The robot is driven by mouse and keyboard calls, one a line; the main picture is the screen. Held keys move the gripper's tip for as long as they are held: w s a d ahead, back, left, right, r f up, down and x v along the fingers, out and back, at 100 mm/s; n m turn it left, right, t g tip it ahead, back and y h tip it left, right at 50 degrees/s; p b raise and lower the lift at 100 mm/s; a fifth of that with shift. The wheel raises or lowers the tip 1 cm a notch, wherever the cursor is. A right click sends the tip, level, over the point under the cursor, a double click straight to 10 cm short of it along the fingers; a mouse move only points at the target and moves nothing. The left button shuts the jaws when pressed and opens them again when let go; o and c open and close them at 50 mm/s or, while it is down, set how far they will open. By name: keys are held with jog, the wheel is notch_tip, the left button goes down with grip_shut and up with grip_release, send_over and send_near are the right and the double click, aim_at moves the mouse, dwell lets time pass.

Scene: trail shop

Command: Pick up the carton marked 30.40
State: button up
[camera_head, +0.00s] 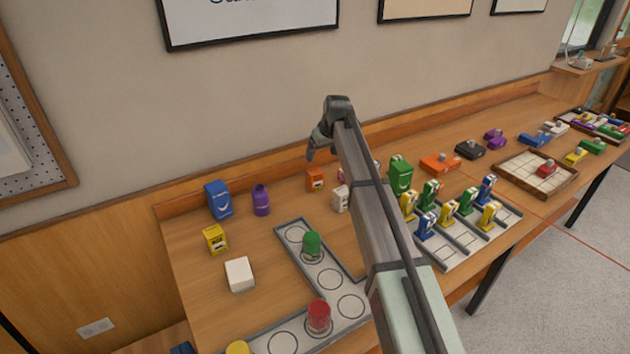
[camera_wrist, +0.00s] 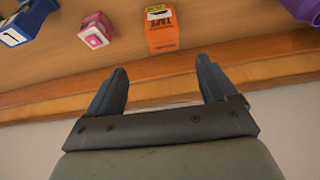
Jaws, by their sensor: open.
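Several small cartons stand on the counter, but I cannot read 30.40 on any of them. An orange carton (camera_head: 315,179) is near the wall; in the wrist view the orange carton (camera_wrist: 162,30) shows the word TAPE. Others are a yellow carton (camera_head: 215,240), a white carton (camera_head: 340,199) and a plain white box (camera_head: 240,274). A pink carton (camera_wrist: 95,31) shows in the wrist view. My gripper (camera_head: 312,152) is open and empty, above the counter's back edge by the wall. In the wrist view its fingers (camera_wrist: 160,80) are apart, with the orange carton beyond them.
A blue container (camera_head: 218,200) and a purple bottle (camera_head: 261,200) stand at the back left. A grey tray with circles (camera_head: 330,280) holds green and red pieces. A slotted rack (camera_head: 455,245) with coloured pieces and a wooden tray (camera_head: 520,165) are to the right. My arm hides part of the counter.

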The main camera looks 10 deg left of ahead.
aim_at(315, 171)
jog(key=x, duration=0.7)
jog(key=shift+w+f, duration=0.15)
jog(key=shift+f, duration=0.05)
jog(key=shift+s+x, duration=0.2)
jog(key=shift+x, duration=1.2)
jog(key=shift+s+x, duration=0.15)
jog(key=shift+x, duration=1.25)
jog(key=shift+a, duration=0.15)
jog(key=c, duration=1.1)
jog(key=shift+r, duration=0.15)
